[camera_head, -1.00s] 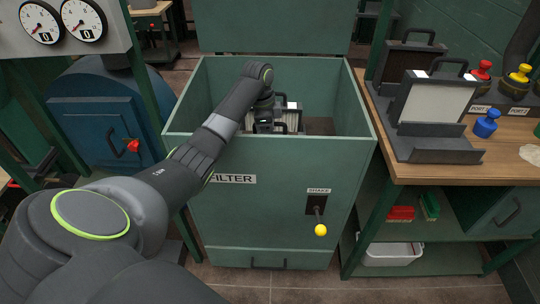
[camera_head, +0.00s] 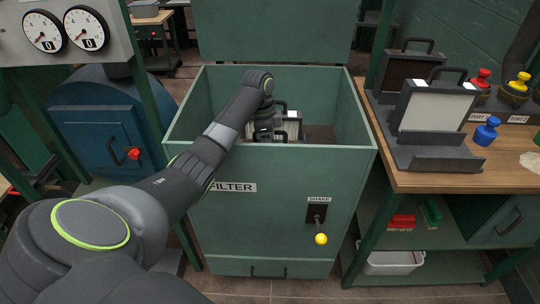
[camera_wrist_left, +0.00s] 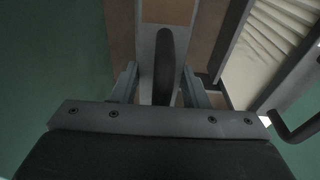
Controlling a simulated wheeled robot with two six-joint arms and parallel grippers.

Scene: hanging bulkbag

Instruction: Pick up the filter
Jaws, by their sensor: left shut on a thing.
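A filter with white pleats (camera_head: 291,127), a dark frame and black handles stands inside the open green filter housing (camera_head: 290,205). My left gripper (camera_head: 263,132) reaches down into the housing at the filter's left side, its fingers largely hidden by the wrist. In the left wrist view, my left gripper (camera_wrist_left: 160,95) is shut on a black handle (camera_wrist_left: 165,62) on a grey bar. White pleats (camera_wrist_left: 268,50) and another black handle (camera_wrist_left: 295,125) show to the right there. I cannot tell whether the filter is clear of the housing floor. My right gripper is not in view.
The housing walls enclose my wrist. A yellow-tipped shake lever (camera_head: 320,238) sticks out in front. On the right bench (camera_head: 475,180) stand a white panel in a grey holder (camera_head: 435,155), a brown panel (camera_head: 408,70) and coloured knobs. Gauges (camera_head: 65,32) hang at left.

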